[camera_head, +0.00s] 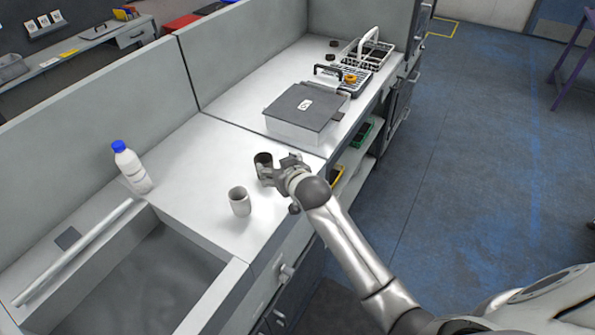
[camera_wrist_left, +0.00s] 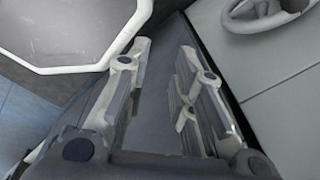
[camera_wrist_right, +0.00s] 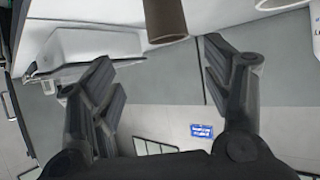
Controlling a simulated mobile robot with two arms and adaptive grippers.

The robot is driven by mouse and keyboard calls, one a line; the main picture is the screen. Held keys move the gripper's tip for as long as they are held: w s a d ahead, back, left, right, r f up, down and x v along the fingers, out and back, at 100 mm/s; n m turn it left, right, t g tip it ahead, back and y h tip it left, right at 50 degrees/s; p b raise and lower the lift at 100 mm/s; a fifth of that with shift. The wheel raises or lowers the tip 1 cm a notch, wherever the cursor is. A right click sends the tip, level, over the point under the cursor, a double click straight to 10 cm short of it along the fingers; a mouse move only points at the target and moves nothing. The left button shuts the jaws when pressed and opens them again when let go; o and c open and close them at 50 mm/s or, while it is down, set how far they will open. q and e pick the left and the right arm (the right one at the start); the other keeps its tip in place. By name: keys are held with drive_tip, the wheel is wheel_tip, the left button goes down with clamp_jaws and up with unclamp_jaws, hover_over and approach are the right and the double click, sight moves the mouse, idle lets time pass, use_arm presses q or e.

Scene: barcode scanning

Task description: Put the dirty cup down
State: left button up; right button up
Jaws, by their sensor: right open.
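A cup with a dark inside (camera_head: 263,159) stands on the white counter, right beside my right gripper (camera_head: 273,172). In the right wrist view this brownish cup (camera_wrist_right: 166,20) shows at the top edge, in front of the gap between the fingers. My right gripper (camera_wrist_right: 160,72) is open, its fingers spread with empty space between them. A second, pale cup (camera_head: 239,202) stands nearer the sink, apart from the gripper. My left gripper (camera_wrist_left: 165,52) shows only in its own wrist view, its fingers apart and nothing between them.
The counter (camera_head: 195,195) is clear around the cups. A white bottle with a blue cap (camera_head: 131,167) stands at the left, near the sink (camera_head: 150,285). A grey lidded box (camera_head: 303,110) and a tray with a handle (camera_head: 366,54) stand farther back. The counter's right side drops to open shelves.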

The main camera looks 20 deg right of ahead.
use_arm(q)
drive_tip(key=shift+w+d+f+n, duration=0.1)
drive_tip(key=shift+d+f+n, duration=0.2)
drive_tip(key=shift+f, duration=0.15)
use_arm(e)
drive_tip(key=v, duration=0.3)
drive_tip(key=shift+s+a, duration=0.1)
drive_tip(key=shift+s, duration=0.05)
use_arm(q)
drive_tip(key=shift+f+h, duration=0.1)
drive_tip(key=shift+h, duration=0.2)
